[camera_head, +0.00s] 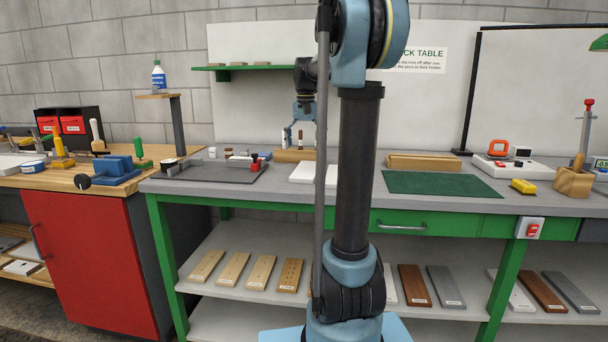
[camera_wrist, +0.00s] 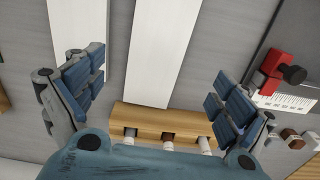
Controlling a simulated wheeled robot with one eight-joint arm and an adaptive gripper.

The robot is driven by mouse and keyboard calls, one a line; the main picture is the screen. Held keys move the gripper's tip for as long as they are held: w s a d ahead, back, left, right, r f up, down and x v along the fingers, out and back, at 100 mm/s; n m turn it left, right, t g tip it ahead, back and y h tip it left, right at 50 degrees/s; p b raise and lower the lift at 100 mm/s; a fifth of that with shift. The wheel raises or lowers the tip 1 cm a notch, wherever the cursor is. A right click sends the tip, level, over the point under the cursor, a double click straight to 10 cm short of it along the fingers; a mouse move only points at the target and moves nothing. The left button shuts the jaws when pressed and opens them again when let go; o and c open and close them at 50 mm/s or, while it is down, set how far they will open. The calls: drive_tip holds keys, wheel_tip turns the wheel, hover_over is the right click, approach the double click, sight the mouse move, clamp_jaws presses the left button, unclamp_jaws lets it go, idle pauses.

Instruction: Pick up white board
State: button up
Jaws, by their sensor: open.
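A long white board (camera_wrist: 162,50) lies flat on the grey table in the middle of the wrist view. A second white board (camera_wrist: 82,25) lies to its left, partly hidden behind a finger. In the head view, a white board (camera_head: 306,173) lies on the tabletop, partly covered by my arm. My gripper (camera_wrist: 158,88) is open and empty, its fingers spread wide on either side of the middle board. In the head view my gripper (camera_head: 300,132) hangs above the back of the table, apart from the board.
A wooden holder (camera_wrist: 160,122) with pegs stands at the board's end, close to my gripper. A dark mat (camera_head: 213,173) with small parts lies to the left in the head view; a green mat (camera_head: 440,184) lies right.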

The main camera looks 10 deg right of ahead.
sight(306, 169)
drive_tip(key=shift+w+d+f, duration=0.1)
drive_tip(key=shift+f, duration=2)
drive_tip(key=shift+w+d+f, duration=0.1)
drive_tip(key=shift+f, duration=1.95)
drive_tip(key=shift+c, duration=0.3)
drive_tip(key=c, duration=1.3)
drive_tip(key=shift+r, duration=0.15)
